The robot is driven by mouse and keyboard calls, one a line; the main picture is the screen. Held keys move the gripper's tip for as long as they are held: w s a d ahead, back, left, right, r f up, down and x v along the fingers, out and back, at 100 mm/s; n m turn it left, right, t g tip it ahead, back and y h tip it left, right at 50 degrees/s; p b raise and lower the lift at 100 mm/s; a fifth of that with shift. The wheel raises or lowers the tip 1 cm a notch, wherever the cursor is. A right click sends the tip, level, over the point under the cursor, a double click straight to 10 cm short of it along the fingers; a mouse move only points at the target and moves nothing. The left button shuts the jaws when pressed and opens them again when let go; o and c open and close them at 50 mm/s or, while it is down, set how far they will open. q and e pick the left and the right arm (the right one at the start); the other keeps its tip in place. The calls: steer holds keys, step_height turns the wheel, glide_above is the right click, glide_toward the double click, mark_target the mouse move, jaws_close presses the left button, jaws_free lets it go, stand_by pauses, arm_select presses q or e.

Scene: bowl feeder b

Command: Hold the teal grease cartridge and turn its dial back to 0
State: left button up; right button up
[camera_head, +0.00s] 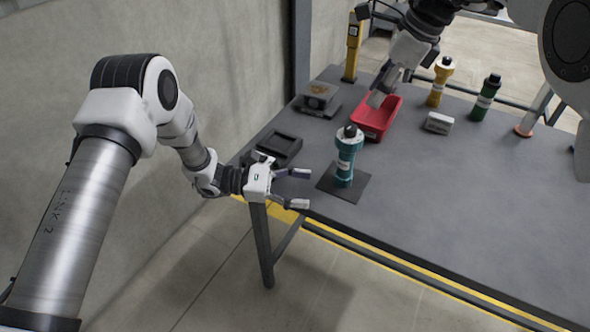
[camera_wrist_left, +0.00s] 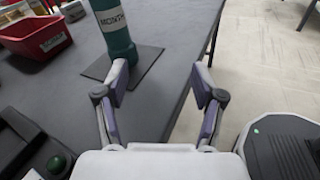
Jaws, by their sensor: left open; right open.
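The teal grease cartridge (camera_head: 345,162) stands upright on a dark square mat (camera_head: 352,190) near the table's front-left edge. It has a white label band and a dark dial (camera_head: 351,131) on top. In the left wrist view the lower part of the cartridge (camera_wrist_left: 115,32) shows, with "MONTH" on its label; its top is cut off. My left gripper (camera_head: 303,189) is open and empty, just left of the cartridge and apart from it; its fingers (camera_wrist_left: 160,85) also show in the wrist view. My right gripper (camera_head: 385,88) is over the red bin, pointing down, with its fingers partly hard to make out.
A red bin (camera_head: 388,122) stands behind the cartridge. A yellow cartridge (camera_head: 440,82), a green one (camera_head: 486,97) and a small white box (camera_head: 438,122) stand farther back. A black tray (camera_head: 280,146) and a scale-like device (camera_head: 318,98) are at left. The right-hand tabletop is clear.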

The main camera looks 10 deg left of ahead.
mark_target(345, 166)
arm_select(q)
steer(key=w+n+t, duration=0.1)
steer(key=w+a+r+n+t, duration=0.1)
steer(key=w+a+n, duration=0.1)
steer(key=shift+w+r+n+t, duration=0.15)
steer(key=shift+w+n+t, duration=0.15)
steer(key=shift+w+t, duration=0.1)
steer(key=shift+w+d, duration=0.15)
steer(key=shift+w, duration=0.1)
steer(key=x, duration=1.1)
steer(key=shift+d+r, duration=0.2)
steer(key=shift+d, duration=0.05)
